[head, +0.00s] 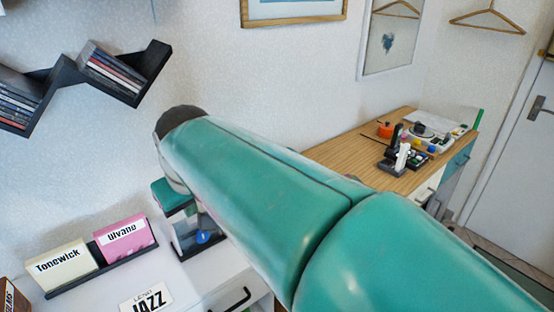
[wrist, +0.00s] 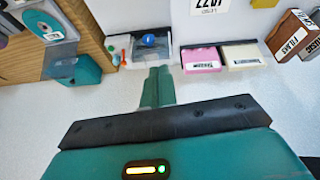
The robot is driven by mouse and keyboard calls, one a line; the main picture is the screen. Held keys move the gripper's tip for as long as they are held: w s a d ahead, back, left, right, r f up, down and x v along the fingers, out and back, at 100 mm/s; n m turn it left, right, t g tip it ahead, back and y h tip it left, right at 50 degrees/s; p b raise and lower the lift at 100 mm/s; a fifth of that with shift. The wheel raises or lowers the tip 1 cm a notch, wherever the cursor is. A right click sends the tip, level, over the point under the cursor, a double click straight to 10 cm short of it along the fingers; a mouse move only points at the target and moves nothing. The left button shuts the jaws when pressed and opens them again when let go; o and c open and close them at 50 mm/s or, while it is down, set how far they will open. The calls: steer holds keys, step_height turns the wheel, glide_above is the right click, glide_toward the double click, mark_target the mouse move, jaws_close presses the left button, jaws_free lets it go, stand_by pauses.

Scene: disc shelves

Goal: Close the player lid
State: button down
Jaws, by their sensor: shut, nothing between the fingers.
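A dark-framed, partly clear box with a blue round spot (wrist: 148,40) stands at the top of the wrist view, just beyond my fingertips. It looks like the player, but I cannot be sure. In the head view the same box (head: 188,240) is partly hidden behind my arm. I cannot tell its lid angle. My gripper (wrist: 159,72) is shut and empty, its teal fingers together and pointing toward the box. I cannot tell whether they touch it. In the head view my arm hides most of the gripper.
A pink case (head: 125,238) and a cream case (head: 60,266) stand in a dark rack left of the box. A JAZZ label (head: 146,298) lies in front. A zigzag shelf (head: 65,75) hangs on the wall. A wooden desk (head: 345,155) with small items stands right.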

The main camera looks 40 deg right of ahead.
steer(key=w+d+r+g, duration=0.1)
steer(key=w+d+g, duration=0.1)
steer(key=w+d, duration=1.45)
steer(key=w+d+f+m, duration=0.1)
steer(key=d+f, duration=0.3)
steer(key=d, duration=0.8)
steer(key=d+f, duration=0.3)
steer(key=d, duration=0.9)
steer(key=shift+y, duration=0.3)
steer(key=x, duration=1)
steer(key=shift+a, duration=0.25)
steer(key=s, duration=0.4)
steer(key=shift+a+r, duration=0.3)
steer(key=shift+r, duration=0.05)
steer(key=shift+d, duration=0.1)
